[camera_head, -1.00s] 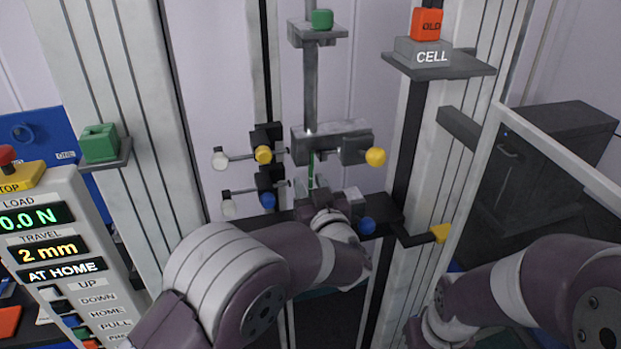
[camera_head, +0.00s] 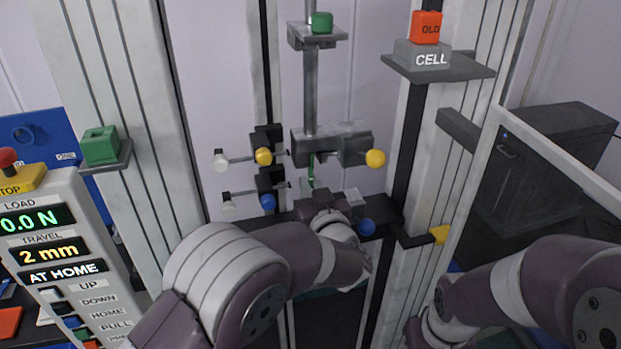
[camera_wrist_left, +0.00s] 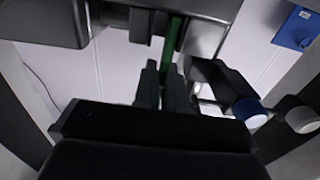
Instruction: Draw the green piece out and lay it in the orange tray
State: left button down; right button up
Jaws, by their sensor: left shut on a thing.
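The green piece is a thin upright strip (camera_head: 311,168) below the upper grip (camera_head: 325,143) of the machine. In the left wrist view the green strip (camera_wrist_left: 173,36) runs up between dark grip blocks. My left gripper (camera_head: 318,192) is at the strip's lower part, by the lower grip. The left wrist view shows its fingers (camera_wrist_left: 165,85) close together on the strip, hiding its lower end. My right arm shows at lower right, but its gripper is out of sight. An orange flat thing (camera_head: 8,322) is cut off at the left edge; I cannot tell if it is the tray.
Yellow knobs (camera_head: 375,158) and blue knobs (camera_head: 367,227) stick out around the grips. A control panel (camera_head: 62,250) reading "AT HOME" stands at left. Pale machine columns flank my left arm.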

pick_arm(q)
jog(key=shift+s, duration=0.1)
jog(key=p+v, duration=0.1)
jog(key=v, duration=1.1)
jog(key=shift+p, duration=0.3)
dwell(0.3)
